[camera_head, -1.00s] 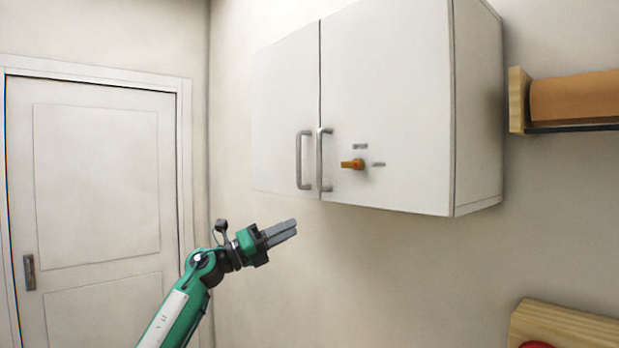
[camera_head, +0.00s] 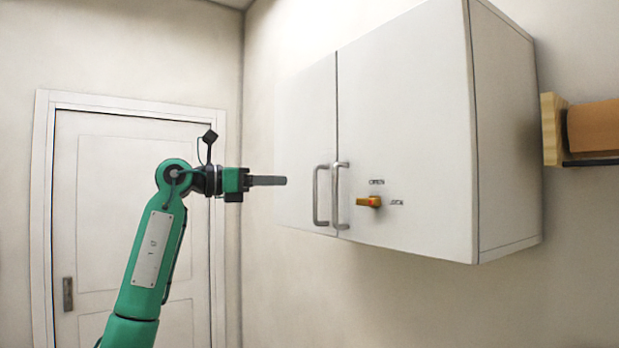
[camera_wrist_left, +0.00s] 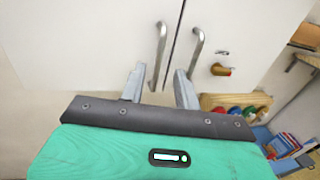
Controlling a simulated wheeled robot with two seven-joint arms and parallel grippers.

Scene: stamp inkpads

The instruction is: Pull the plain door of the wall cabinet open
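The white wall cabinet (camera_head: 408,130) has two shut doors. The plain door (camera_head: 305,130) is the left one, with a grey upright bar handle (camera_head: 316,196). The other door has its own bar handle (camera_head: 337,198) and an orange knob (camera_head: 369,202) lying roughly level, with "OPEN" and "LOCK" marks. My left gripper (camera_head: 284,181) is just left of the plain door's handle, at about its height, and apart from it. In the left wrist view its fingers (camera_wrist_left: 159,72) are spread and empty, with the plain door's handle (camera_wrist_left: 161,42) ahead between them. My right gripper is out of view.
A wooden-ended shelf (camera_head: 553,130) is on the wall right of the cabinet. A closed room door (camera_head: 135,210) stands at the left. In the left wrist view, a rack with coloured round items (camera_wrist_left: 235,103) is below the cabinet.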

